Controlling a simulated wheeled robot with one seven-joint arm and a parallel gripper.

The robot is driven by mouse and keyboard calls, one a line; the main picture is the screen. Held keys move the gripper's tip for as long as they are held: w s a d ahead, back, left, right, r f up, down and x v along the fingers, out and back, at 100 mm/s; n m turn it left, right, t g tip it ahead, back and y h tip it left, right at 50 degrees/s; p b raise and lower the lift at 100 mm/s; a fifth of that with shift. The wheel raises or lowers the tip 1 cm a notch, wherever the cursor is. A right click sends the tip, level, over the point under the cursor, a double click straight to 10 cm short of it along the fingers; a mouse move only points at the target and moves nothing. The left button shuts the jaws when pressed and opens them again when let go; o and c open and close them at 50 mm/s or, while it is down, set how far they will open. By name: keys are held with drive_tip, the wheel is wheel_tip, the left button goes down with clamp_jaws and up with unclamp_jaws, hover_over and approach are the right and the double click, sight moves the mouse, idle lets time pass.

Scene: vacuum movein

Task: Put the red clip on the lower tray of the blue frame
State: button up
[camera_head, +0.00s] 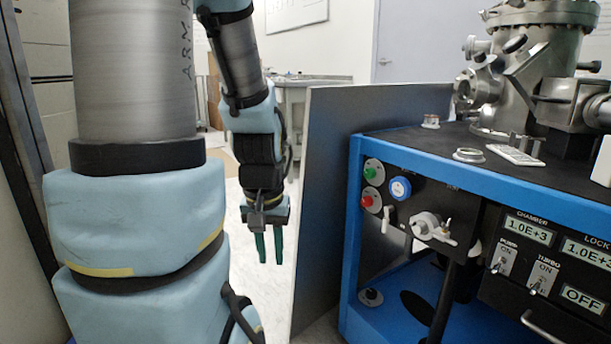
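The blue frame (352,240) stands at the right and carries a vacuum apparatus. Its lower tray (392,320) is a blue surface low inside the frame, with a dark oval and a small grey round fitting (371,297) on it. I cannot make out a red clip in this view; the red round thing on the front panel is a button (369,201). My gripper (270,260) hangs pointing down, left of the frame and apart from it. Its two green fingers are apart with a narrow empty gap between them.
A grey upright panel (335,150) stands between my gripper and the frame. The black top (440,137) holds metal fittings and a steel chamber (530,75). A control box with displays and switches (535,260) fills the right front. Pale floor shows around my gripper.

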wheel_tip(320, 180, up, 32)
drive_tip(key=p, duration=3)
